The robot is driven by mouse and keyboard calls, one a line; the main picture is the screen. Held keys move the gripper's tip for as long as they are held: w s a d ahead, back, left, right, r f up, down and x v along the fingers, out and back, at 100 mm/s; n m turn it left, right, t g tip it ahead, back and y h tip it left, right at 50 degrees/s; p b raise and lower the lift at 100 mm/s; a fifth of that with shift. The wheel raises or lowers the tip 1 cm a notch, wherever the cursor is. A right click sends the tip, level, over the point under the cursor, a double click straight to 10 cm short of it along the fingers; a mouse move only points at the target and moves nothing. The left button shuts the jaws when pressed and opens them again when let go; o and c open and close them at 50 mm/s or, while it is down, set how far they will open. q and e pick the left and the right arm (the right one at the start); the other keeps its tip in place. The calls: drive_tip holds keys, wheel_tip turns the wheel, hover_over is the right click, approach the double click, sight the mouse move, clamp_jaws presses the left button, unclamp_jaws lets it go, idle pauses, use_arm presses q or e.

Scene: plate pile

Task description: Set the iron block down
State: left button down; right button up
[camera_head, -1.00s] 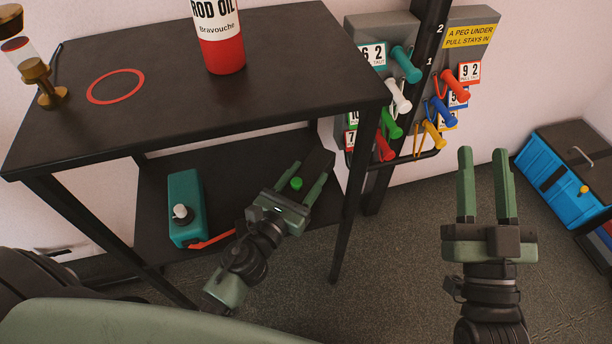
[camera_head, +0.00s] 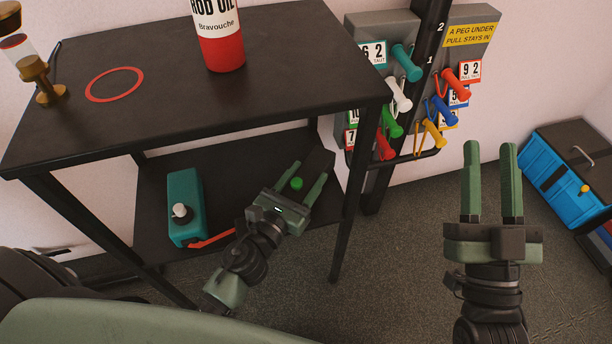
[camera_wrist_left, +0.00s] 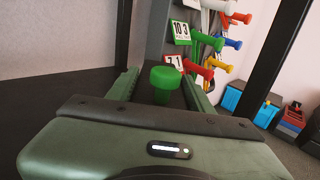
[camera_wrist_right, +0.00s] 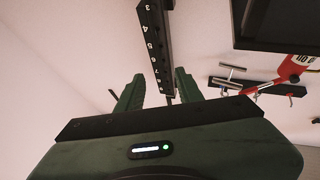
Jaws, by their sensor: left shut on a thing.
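My left gripper (camera_head: 306,172) is over the right part of the table's lower shelf (camera_head: 240,165). It is shut on the iron block (camera_head: 319,160), a dark piece between its fingertips. A green knob (camera_head: 296,183) shows between the fingers; it also shows in the left wrist view (camera_wrist_left: 164,78), in front of the dark block. Whether the block touches the shelf I cannot tell, as its underside is hidden. My right gripper (camera_head: 489,150) is open and empty, over the floor to the right of the table.
A teal canister (camera_head: 185,205) with a red strip stands on the lower shelf's left. A rod oil bottle (camera_head: 219,45) and a red ring (camera_head: 115,85) are on the tabletop (camera_head: 290,60). A peg rack (camera_head: 410,100) stands right of the table. A blue toolbox (camera_head: 560,180) is far right.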

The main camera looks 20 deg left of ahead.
drive_tip(key=shift+s+r, duration=0.25)
drive_tip(key=shift+r, duration=0.15)
use_arm(q)
drive_tip(key=c, duration=0.6)
unclamp_jaws()
drive_tip(key=shift+r, duration=0.1)
drive_tip(key=shift+o, duration=0.4)
